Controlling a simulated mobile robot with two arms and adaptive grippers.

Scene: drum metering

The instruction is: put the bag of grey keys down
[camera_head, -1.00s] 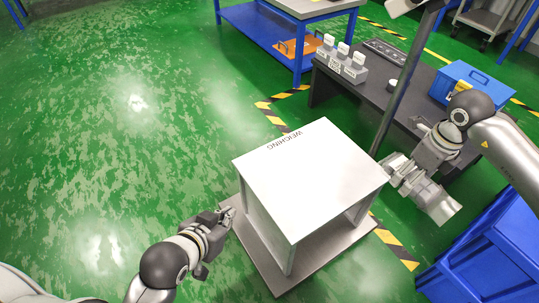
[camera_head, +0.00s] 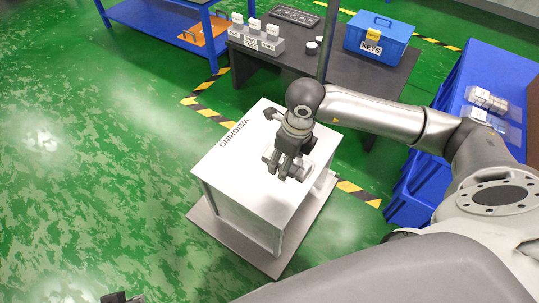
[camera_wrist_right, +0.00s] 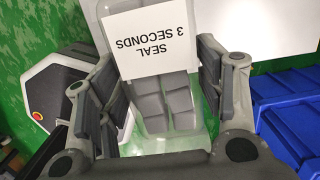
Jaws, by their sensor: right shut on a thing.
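The bag of grey keys (camera_wrist_right: 165,100) is clear, with grey blocks inside, and sits between the two fingers of my right gripper in the right wrist view. A white card reading "SEAL 3 SECONDS" (camera_wrist_right: 150,43) shows upside down at the bag. My right gripper (camera_head: 287,178) is shut on the bag over the white weighing table (camera_head: 225,165) in the head view. The arm and gripper hide most of the bag there, and I cannot tell its height above the top. My left gripper (camera_head: 122,298) is cut off at the bottom edge, its fingers unclear.
A dark bench (camera_head: 285,62) behind holds a blue box marked KEYS (camera_head: 378,40) and grey blocks with white cards (camera_head: 256,38). Blue crates (camera_head: 415,185) stand at the right, with clear bags (camera_head: 487,98) on a blue surface. The weighing table's left part is clear.

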